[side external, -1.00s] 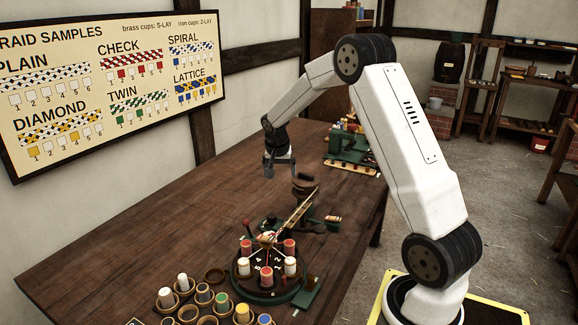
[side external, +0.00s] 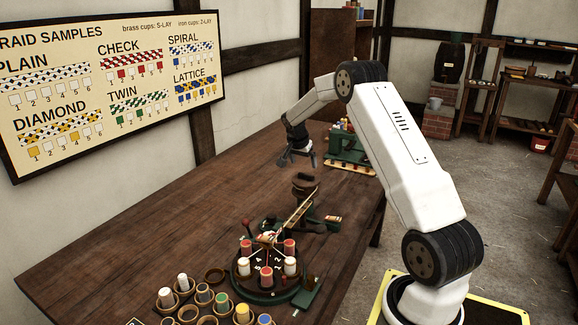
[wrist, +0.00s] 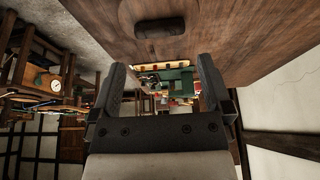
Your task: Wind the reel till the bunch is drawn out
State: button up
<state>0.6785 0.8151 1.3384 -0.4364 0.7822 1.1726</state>
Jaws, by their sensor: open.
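The reel (side external: 306,190) is a brown drum on the table, with a dark handle (side external: 305,177) on top. In the wrist view the dark handle (wrist: 160,27) lies across a wooden surface at the top of the picture. My gripper (side external: 298,161) is open and empty, above and behind the reel, apart from the handle. Its two fingers stand apart in the wrist view (wrist: 157,88). A pale braid or strip (side external: 298,213) slants from the reel down to a round green braiding stand (side external: 268,290) with red and white bobbins. I cannot make out the bunch clearly.
A green machine (side external: 348,150) stands at the table's back right; it also shows between my fingers (wrist: 172,84). Several cups with coloured spools (side external: 222,301) stand at the front. A sample board (side external: 115,85) hangs on the wall. The left of the table is clear.

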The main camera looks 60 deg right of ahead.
aim_at(306, 174)
jog(key=shift+x, duration=3.05)
jog(key=c, duration=0.9)
